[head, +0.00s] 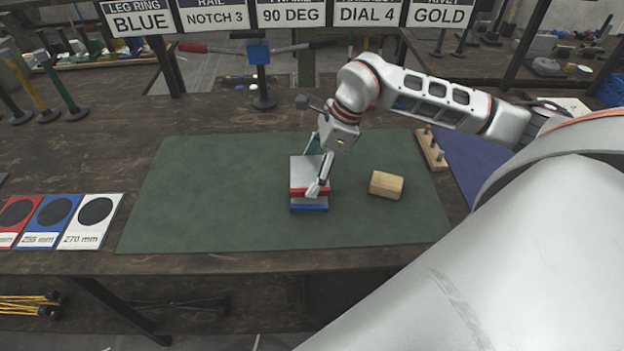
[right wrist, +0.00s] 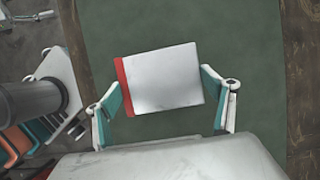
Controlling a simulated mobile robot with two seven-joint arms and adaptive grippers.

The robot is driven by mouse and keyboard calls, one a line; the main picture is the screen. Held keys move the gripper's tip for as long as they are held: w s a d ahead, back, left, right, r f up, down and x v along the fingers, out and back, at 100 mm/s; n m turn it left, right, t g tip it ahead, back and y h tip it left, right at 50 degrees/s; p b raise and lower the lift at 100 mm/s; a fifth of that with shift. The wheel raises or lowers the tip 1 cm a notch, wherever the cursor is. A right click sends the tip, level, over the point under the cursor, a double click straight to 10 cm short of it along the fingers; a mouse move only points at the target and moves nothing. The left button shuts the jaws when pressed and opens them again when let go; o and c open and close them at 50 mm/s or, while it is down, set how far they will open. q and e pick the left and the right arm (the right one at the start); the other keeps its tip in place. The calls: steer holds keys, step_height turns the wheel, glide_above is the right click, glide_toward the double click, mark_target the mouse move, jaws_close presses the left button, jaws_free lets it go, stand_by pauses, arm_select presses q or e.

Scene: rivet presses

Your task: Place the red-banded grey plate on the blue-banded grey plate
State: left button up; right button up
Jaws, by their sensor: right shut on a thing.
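My right gripper (head: 316,168) is shut on the red-banded grey plate (head: 308,172), with one finger on each side of it. The right wrist view shows the plate (right wrist: 163,78) lying flat between the teal finger pads, its red band at the left end. The blue-banded grey plate (head: 309,207) is directly below it in the head view, on the green mat. A grey strip shows between the red and blue bands; I cannot tell whether the plates touch. The lower plate is hidden in the wrist view. My left gripper is not in view.
A wooden block (head: 386,185) lies right of the plates on the green mat (head: 220,190). A wooden peg holder (head: 431,150) stands at the mat's right edge. Colored cards (head: 93,220) lie at the left. A blue post on a stand (head: 260,75) is behind. The mat's left half is clear.

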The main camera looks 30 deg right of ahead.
mark_target(316, 172)
steer(key=shift+f, duration=1.75)
steer(key=shift+f, duration=0.15)
steer(key=o, duration=1.7)
steer(key=v, duration=1.2)
steer(key=shift+a, duration=0.1)
